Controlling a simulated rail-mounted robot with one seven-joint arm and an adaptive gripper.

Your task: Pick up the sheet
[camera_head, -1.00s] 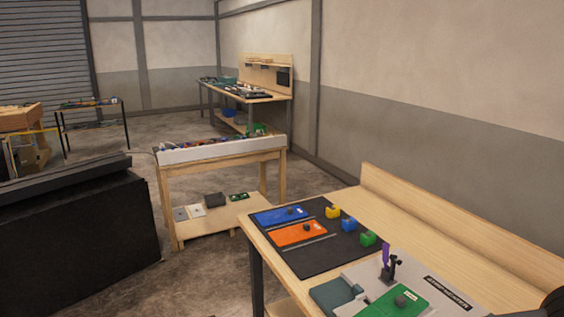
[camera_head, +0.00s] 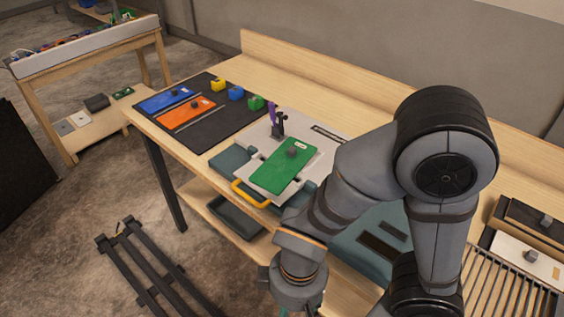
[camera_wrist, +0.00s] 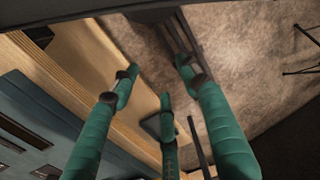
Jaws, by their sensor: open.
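A flat green sheet (camera_head: 272,178) with a dark knob lies on a pale fixture (camera_head: 316,166) on the workbench. A blue sheet (camera_head: 160,102) and an orange sheet (camera_head: 184,115), each with a dark knob, lie on a black mat at the bench's left end. I cannot tell which one the task means. My gripper (camera_wrist: 158,80) is open and empty, its green fingers spread in the wrist view, over the bench's front edge and the floor. In the head view its fingers are mostly hidden below my wrist, in front of and right of the green sheet.
A yellow handle (camera_head: 250,194) sticks out at the fixture's front. A purple-handled clamp (camera_head: 277,125) stands behind the green sheet. Yellow, blue and green blocks line the mat (camera_head: 222,118). A slatted rack (camera_head: 510,285) is at the right. A dark tray (camera_head: 236,217) sits on the lower shelf.

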